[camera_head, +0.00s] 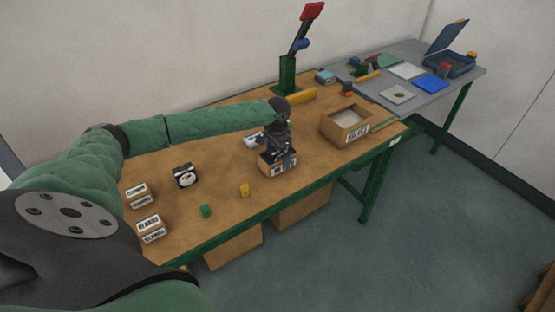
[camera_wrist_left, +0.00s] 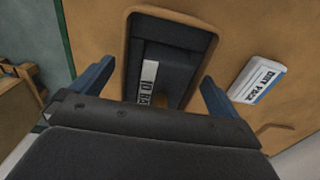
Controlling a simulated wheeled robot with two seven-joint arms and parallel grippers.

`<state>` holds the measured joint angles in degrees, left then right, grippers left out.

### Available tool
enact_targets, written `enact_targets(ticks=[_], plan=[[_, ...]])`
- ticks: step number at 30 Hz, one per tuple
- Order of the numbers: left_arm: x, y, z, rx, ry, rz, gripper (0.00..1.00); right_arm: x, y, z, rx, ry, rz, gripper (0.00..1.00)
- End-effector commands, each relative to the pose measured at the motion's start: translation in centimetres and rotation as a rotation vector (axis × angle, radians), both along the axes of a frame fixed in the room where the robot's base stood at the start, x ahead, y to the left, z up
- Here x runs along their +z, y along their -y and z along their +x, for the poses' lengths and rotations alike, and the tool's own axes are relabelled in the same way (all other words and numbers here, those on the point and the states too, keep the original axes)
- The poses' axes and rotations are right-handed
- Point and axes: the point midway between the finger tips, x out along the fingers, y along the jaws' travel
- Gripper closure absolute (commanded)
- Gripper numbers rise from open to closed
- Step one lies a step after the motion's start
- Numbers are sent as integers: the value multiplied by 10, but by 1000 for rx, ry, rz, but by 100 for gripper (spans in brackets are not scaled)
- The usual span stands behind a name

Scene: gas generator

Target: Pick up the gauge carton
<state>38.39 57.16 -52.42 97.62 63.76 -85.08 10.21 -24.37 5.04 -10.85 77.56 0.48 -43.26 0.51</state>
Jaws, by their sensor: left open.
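A small open brown carton (camera_head: 279,168) with a label on its front stands on the wooden workbench, and I take it for the gauge carton. In the left wrist view the open carton (camera_wrist_left: 129,45) shows a brown rim, a dark inside and a white strip of partly hidden print. My left gripper (camera_head: 277,143) is directly above it, pointing down, and hides part of it. In the left wrist view the two blue fingers of the gripper (camera_wrist_left: 158,72) are apart, one towards each side of the carton, with nothing held. Contact with the carton cannot be told.
A white dry pack (camera_wrist_left: 257,80) lies beside the carton. A larger open box (camera_head: 345,134) labelled VALVES stands to its right. A black gauge-like device (camera_head: 185,176), small labelled boxes (camera_head: 150,228), a green piece (camera_head: 205,211) and a yellow piece (camera_head: 244,190) stand to the left.

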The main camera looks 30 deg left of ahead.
Motion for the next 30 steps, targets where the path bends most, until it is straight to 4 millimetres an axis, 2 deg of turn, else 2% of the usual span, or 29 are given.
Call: enact_targets(ticks=[8,15,16,28,30], plan=[[-3,0,0,0,0,0,0,-2,1,-1,1,2,-1,0],[-3,0,0,0,0,0,45,-2,2,-1,1,1,-1,0],[-3,0,0,0,0,0,49,-2,2,-1,1,1,-1,0],[4,0,0,0,2,-1,49,-3,2,-2,0,-11,-3,0],[8,0,0,-1,2,-1,49,4,-1,2,-2,-7,1,0]])
